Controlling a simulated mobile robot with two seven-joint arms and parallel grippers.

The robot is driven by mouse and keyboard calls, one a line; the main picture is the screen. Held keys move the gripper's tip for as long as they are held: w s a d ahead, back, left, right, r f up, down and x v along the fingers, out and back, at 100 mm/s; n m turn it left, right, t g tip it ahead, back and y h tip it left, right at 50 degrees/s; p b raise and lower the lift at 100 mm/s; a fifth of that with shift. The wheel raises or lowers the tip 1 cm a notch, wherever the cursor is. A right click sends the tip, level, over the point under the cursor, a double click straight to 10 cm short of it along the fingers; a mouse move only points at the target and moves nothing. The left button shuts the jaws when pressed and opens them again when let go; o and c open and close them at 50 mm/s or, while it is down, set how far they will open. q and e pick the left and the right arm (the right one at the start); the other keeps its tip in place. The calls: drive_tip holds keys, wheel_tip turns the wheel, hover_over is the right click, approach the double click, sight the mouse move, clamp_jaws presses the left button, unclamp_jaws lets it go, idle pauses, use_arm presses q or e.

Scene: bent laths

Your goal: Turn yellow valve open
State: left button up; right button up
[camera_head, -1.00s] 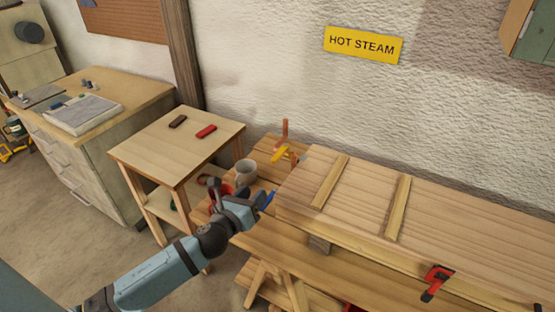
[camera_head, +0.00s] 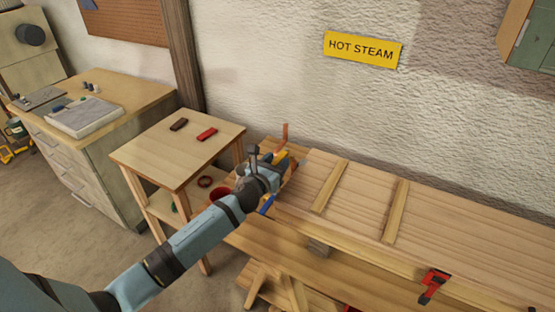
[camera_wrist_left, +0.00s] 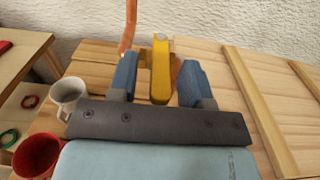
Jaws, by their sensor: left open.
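The yellow valve (camera_wrist_left: 160,72) is a yellow lever beside an upright copper pipe (camera_wrist_left: 128,24). In the left wrist view it lies between the two blue fingers of my left gripper (camera_wrist_left: 160,82), which is open, with a gap visible on each side of the lever. In the head view the yellow valve (camera_head: 280,155) shows just beyond my left gripper (camera_head: 277,178), partly hidden by it, and the copper pipe (camera_head: 285,135) rises behind. My right gripper is not in view.
The long wooden steam box (camera_head: 370,195) lies right of the valve. A white mug (camera_wrist_left: 67,95) and a red cup (camera_wrist_left: 38,155) stand to the left. A side table (camera_head: 165,150) carries a red block (camera_head: 207,134). A yellow HOT STEAM sign (camera_head: 362,49) hangs on the wall.

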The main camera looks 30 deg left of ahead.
use_arm(q)
drive_tip(key=shift+w, duration=0.35)
clamp_jaws()
